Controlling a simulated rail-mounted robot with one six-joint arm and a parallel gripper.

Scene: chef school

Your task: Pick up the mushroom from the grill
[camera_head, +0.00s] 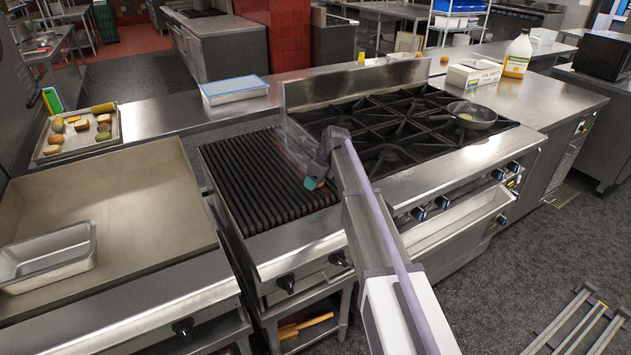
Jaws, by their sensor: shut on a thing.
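The grill (245,165) is a dark ribbed grate in a steel frame, left of the burners. My gripper (311,182) is low over the right part of the grate, with a teal fingertip showing. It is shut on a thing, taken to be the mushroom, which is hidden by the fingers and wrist. I cannot tell whether the gripper or what it holds touches the grate. No mushroom shows on the bare part of the grill.
A gas range (400,130) with black grates and a frying pan (470,115) adjoins at the right. A flat griddle (110,220) with a metal pan (48,255) is left. A tray (100,148) of several foods stands behind it. A steel backsplash (355,83) rises behind the range.

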